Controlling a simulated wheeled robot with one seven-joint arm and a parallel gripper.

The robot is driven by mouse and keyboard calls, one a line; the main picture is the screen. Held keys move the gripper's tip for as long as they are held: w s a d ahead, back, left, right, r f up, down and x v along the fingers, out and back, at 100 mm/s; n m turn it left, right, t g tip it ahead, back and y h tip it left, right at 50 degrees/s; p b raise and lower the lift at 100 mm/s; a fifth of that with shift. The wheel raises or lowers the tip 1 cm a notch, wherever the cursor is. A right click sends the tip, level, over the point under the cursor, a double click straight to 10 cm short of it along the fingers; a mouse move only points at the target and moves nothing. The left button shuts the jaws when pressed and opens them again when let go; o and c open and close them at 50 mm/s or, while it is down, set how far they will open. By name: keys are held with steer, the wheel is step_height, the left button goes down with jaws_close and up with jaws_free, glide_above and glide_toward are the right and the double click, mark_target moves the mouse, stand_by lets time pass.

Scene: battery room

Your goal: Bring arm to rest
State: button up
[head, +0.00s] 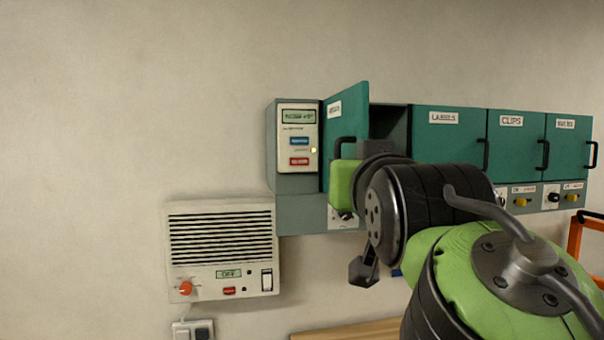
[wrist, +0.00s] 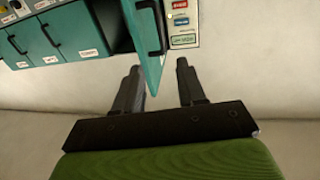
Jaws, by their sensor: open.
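My gripper (wrist: 160,85) is open in the wrist view, its two dark fingers apart with nothing held between them. The edge of an open teal cabinet door (wrist: 150,62) shows just beyond and between the fingertips; I cannot tell whether they touch it. In the head view my green and black arm reaches in from the lower right toward this open door (head: 345,115), near its black handle. My arm hides part of the cabinet, and the fingers are mostly hidden there.
Closed teal doors labelled LABELS (head: 448,145) and CLIPS (head: 514,150) continue to the right. A control panel (head: 298,140) with a lit display is left of the open door. A white vented unit reading OFF (head: 220,240) hangs lower left. The wall farther left is bare.

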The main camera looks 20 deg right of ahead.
steer(key=s+a+f+n+g+y, duration=0.1)
steer(key=s+f+g, duration=0.3)
steer(key=f, duration=0.9)
steer(key=s+a+f+n+g+y, duration=0.1)
steer(key=s+f+g, duration=0.3)
steer(key=s+f, duration=0.4)
steer(key=s+a+f+n+g+y, duration=0.1)
steer(key=s+f, duration=0.5)
steer(key=f, duration=1.3)
steer(key=a+g+y, duration=0.1)
steer(key=a+g, duration=0.1)
steer(key=shift+s+a+f+g+y, duration=0.15)
steer(key=shift+s+a+g+y, duration=0.15)
steer(key=shift+s+g, duration=0.1)
steer(key=shift+d, duration=0.1)
